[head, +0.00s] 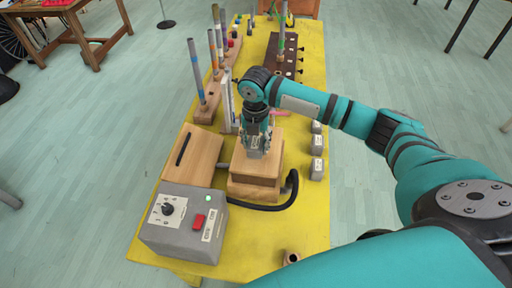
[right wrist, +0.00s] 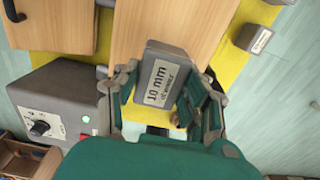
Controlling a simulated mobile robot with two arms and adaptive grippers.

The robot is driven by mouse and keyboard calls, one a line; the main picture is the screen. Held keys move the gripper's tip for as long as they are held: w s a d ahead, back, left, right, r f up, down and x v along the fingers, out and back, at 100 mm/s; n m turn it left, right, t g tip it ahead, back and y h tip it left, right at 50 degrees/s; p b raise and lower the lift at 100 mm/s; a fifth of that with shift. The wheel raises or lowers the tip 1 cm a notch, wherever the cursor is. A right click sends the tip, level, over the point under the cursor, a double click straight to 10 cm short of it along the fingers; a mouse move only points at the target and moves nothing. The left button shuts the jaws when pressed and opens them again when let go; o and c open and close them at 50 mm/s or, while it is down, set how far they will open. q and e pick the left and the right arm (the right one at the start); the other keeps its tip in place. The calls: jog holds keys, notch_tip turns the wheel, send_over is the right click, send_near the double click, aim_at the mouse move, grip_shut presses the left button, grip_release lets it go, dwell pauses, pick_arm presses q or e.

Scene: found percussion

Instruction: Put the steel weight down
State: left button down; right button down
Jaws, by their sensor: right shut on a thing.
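The steel weight (right wrist: 163,75) is a small grey block with a white label that reads "10 mm" above smaller print. In the right wrist view it sits between the fingers of my right gripper (right wrist: 160,92), which is shut on it. In the head view my right gripper (head: 256,146) points down over the pale wooden box (head: 254,187) on the yellow table. The weight shows there only partly, low between the fingers. I cannot tell whether it touches the box top. My left gripper is in neither view.
Several similar grey weights (head: 317,168) line the right side of the yellow table (head: 310,225).

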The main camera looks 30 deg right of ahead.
aim_at(256, 151)
notch_tip(256, 151, down, 2)
jog(key=shift+f+p, duration=0.25)
jog(key=shift+p, duration=0.3)
jog(key=shift+f, duration=0.45)
jog(key=shift+s+f, duration=0.1)
jog(key=shift+f, duration=0.05)
jog(key=c, duration=0.7)
grip_release()
notch_tip(256, 151, up, 12)
jog(key=b, duration=0.2)
jog(key=shift+b, duration=0.3)
